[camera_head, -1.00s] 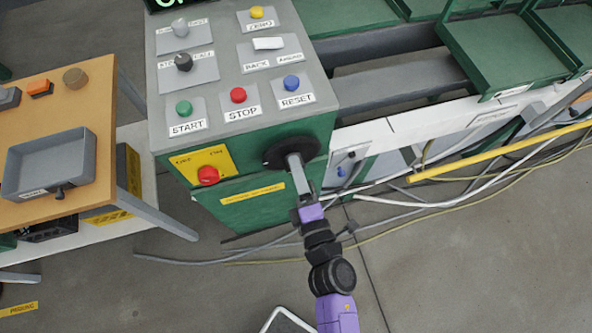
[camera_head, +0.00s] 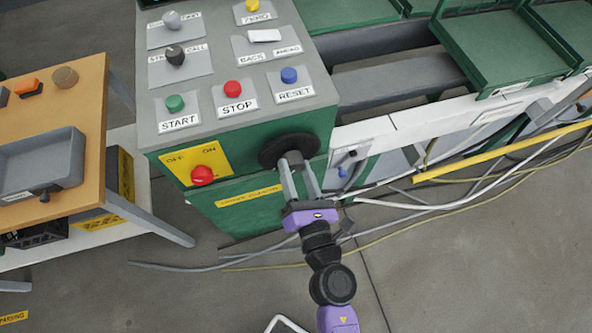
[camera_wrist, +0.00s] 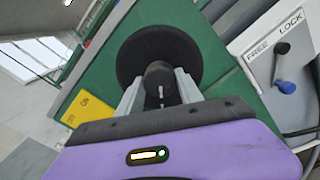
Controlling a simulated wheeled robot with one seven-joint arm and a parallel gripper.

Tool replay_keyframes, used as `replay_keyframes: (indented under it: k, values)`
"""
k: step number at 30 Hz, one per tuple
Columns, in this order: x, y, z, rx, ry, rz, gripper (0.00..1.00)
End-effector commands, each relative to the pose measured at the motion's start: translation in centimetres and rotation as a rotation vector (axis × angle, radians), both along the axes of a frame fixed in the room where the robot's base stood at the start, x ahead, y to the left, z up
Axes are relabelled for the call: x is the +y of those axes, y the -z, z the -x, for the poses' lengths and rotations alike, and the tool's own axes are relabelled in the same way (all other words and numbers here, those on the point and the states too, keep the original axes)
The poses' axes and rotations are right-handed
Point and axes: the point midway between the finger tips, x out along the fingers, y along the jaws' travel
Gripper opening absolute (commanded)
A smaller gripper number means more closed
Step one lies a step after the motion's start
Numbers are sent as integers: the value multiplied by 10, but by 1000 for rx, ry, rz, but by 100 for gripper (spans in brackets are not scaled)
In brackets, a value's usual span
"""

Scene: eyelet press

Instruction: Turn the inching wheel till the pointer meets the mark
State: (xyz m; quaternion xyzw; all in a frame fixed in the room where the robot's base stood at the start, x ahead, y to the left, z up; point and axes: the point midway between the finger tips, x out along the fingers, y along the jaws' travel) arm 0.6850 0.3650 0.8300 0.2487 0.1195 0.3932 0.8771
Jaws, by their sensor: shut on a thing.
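The black inching wheel (camera_head: 272,152) is on the front of the green press cabinet, below the button panel. In the wrist view the wheel (camera_wrist: 135,55) is a black disc with a round hub (camera_wrist: 158,76) in its middle. My gripper (camera_head: 297,174) reaches the wheel from the front, its two grey fingers on either side of the hub and shut on it. A short pale line (camera_wrist: 161,92) shows on the hub's face. I cannot make out a separate mark on the cabinet around the wheel.
A yellow OFF/ON plate with a red knob (camera_head: 202,175) is left of the wheel. A FREE/LOCK panel with a blue-tipped lever (camera_wrist: 284,86) is to its right. A wooden table (camera_head: 88,110) with a grey tray stands at left. Cables (camera_head: 395,200) lie on the floor.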

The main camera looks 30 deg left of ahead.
Motion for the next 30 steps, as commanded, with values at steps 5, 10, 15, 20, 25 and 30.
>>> replay_keyframes:
  k: [5,10,15,20,25,30]
  values:
    - [0,3,1,-72,-2,65,0]
    - [0,3,1,-117,-1,104,0]
    - [0,3,1,-139,-2,124,0]
    - [0,3,1,-144,-1,129,0]
    - [0,3,1,-144,-1,129,0]
    - [0,3,1,-143,-1,128,56]
